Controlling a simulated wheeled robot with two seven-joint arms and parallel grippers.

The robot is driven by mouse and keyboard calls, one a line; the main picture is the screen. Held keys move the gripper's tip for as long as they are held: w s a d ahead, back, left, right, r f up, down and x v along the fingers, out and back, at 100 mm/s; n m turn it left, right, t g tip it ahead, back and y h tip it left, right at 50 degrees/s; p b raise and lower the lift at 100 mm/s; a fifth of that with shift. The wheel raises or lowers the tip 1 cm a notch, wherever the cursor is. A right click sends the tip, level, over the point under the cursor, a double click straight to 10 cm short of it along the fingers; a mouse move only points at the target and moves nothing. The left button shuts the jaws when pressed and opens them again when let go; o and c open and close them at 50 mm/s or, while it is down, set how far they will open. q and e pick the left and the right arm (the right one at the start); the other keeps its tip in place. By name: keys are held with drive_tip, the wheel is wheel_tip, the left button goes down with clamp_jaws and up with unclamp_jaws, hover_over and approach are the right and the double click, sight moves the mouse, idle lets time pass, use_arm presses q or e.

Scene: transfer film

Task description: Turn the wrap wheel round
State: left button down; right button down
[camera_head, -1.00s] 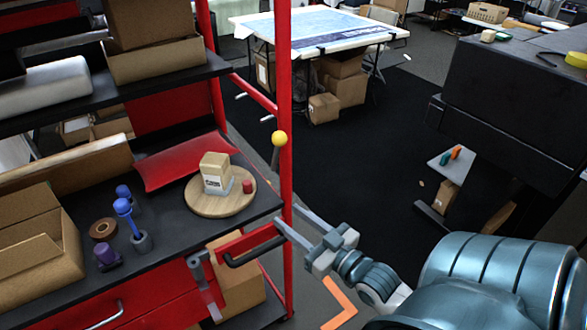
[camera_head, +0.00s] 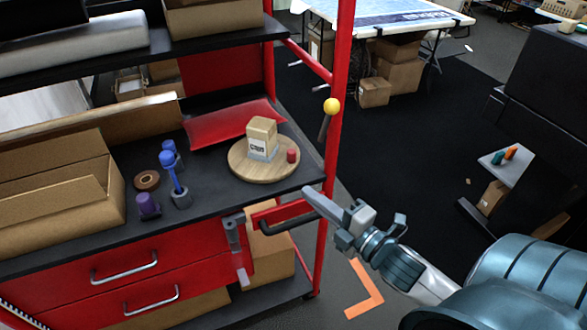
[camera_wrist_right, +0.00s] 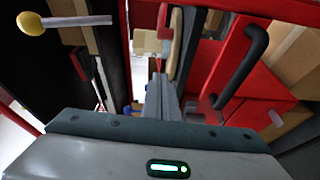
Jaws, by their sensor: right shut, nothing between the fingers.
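The wrap wheel is a round wooden disc (camera_head: 240,171) lying flat on the black shelf in the head view. A small tan box (camera_head: 262,132) with a white printed label stands on it, and a short red peg (camera_head: 291,156) stands near its right edge. The box also shows in the right wrist view (camera_wrist_right: 148,42). My right gripper (camera_head: 310,193) is shut and empty. Its tips are at the shelf's front right corner, apart from the wheel and to the lower right of the peg. My left gripper is out of view.
A red rack post (camera_head: 341,75) with a yellow-knobbed lever (camera_head: 331,106) stands right of the wheel. A black handle (camera_head: 290,222) on a red bracket sits just below my gripper. Blue-topped tools (camera_head: 172,170), a tape roll (camera_head: 147,180) and an open carton (camera_head: 60,200) occupy the shelf's left.

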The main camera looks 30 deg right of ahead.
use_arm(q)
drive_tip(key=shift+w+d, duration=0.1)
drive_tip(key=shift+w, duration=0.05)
use_arm(e)
drive_tip(key=shift+n, duration=0.4)
